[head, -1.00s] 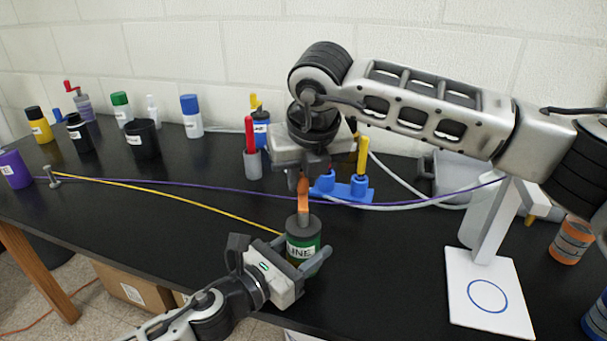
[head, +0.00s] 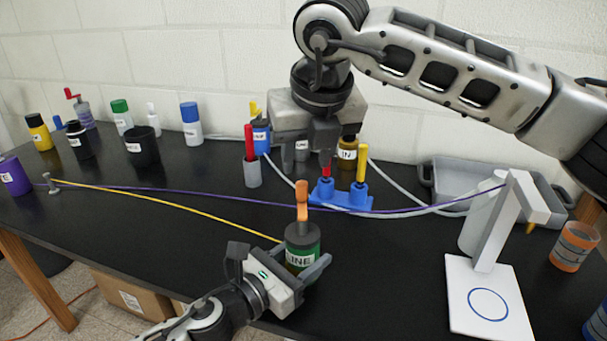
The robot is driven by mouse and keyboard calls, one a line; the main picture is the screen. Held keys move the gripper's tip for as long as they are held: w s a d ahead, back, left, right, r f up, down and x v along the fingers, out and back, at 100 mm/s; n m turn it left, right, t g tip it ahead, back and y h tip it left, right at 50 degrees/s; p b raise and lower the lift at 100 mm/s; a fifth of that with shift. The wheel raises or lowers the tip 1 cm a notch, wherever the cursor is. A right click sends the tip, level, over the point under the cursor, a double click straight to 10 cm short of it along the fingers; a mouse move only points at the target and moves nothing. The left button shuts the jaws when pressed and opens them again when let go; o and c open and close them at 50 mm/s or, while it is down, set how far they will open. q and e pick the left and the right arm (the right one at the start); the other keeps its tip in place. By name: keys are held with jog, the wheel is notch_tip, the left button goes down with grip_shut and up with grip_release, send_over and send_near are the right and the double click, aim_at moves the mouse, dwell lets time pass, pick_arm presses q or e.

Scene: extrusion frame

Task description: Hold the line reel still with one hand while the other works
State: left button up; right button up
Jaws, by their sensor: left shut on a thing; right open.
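The line reel (head: 302,247) is a dark green cylinder with a label reading "LINE" and a grey top, upright near the table's front edge. An orange handle (head: 302,203) stands up from its top. A yellow line (head: 170,204) runs from the reel to a small grey post (head: 51,184) at the left. My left gripper (head: 303,277) is shut on the reel low on its body. My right gripper (head: 323,155) is open, above and behind the reel, apart from the orange handle and over the blue holder.
A blue holder (head: 345,195) with red and yellow sticks stands behind the reel. A purple line (head: 230,195) crosses the table. A white stand (head: 489,300) and grey bin (head: 450,180) are at right. Several bottles, including a blue-capped one (head: 192,130), stand at back left.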

jog(key=shift+v, duration=2.4)
jog(key=shift+a, duration=0.1)
jog(key=shift+c, duration=0.2)
